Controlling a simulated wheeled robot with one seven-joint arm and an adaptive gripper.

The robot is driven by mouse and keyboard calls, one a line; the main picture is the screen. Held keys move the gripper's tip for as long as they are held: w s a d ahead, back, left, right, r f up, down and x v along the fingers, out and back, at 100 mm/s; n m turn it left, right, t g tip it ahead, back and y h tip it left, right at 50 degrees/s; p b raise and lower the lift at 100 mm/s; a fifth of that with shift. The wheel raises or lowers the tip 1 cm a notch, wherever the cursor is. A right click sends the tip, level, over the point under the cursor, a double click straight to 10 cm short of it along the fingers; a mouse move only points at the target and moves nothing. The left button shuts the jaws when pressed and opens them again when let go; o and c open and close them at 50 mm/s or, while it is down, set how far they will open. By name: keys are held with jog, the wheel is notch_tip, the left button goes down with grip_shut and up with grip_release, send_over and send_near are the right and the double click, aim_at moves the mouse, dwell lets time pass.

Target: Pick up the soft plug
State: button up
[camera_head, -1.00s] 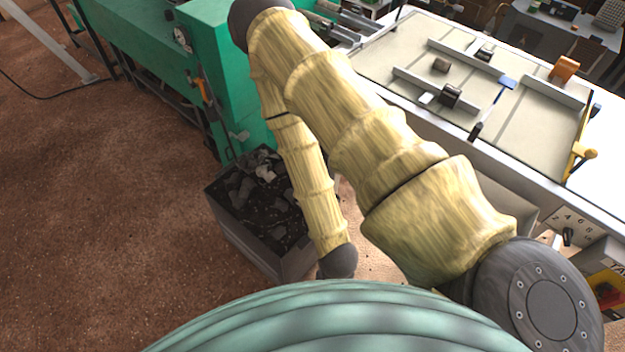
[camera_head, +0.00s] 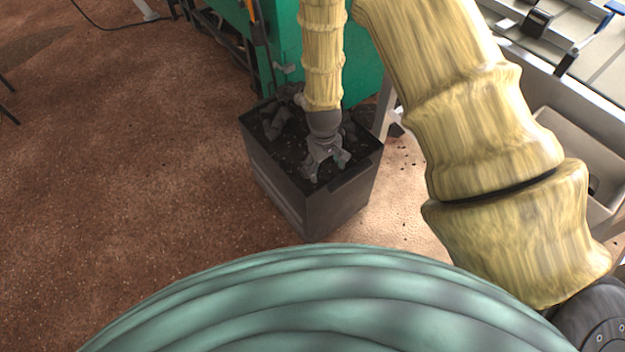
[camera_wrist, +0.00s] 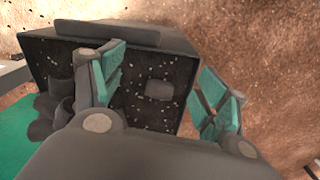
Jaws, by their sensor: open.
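A small grey, rounded plug-like piece (camera_wrist: 159,89) lies on the dark, speckled bed of the bin in the wrist view. I cannot tell its softness by sight. My gripper (camera_head: 328,171) points down into the bin in the head view, with its fingers spread. In the wrist view the green-padded fingers of my gripper (camera_wrist: 160,68) stand apart, with the piece in the gap between them, seemingly below and untouched. In the head view I cannot make this piece out, as my gripper is over that area.
The dark square bin (camera_head: 305,200) has raised walls close around my gripper. Several grey scraps (camera_wrist: 55,105) lie at its left side in the wrist view. A green machine (camera_head: 280,45) stands behind it. A light worktable (camera_head: 575,95) is at the right. Brown floor is open at left.

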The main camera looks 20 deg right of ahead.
jog(key=shift+n, duration=0.3)
jog(key=w+a+b, duration=0.1)
jog(key=w, duration=0.1)
jog(key=w+a+b, duration=0.1)
jog(key=w, duration=0.1)
jog(key=w+a+b, duration=0.1)
jog(key=w, duration=0.1)
jog(key=shift+w+f, duration=0.1)
jog(key=shift+w, duration=0.3)
jog(key=shift+w+d+r+b, duration=0.2)
jog(key=shift+w+r+b, duration=0.1)
jog(key=shift+w, duration=0.2)
jog(key=shift+a+f, duration=0.3)
jog(key=shift+f, duration=0.2)
notch_tip(320, 180, down, 3)
jog(key=shift+d+f, duration=0.1)
jog(key=shift+f, duration=0.1)
jog(key=shift+f+b, duration=0.35)
jog(key=shift+f, duration=2.75)
jog(key=c, duration=1)
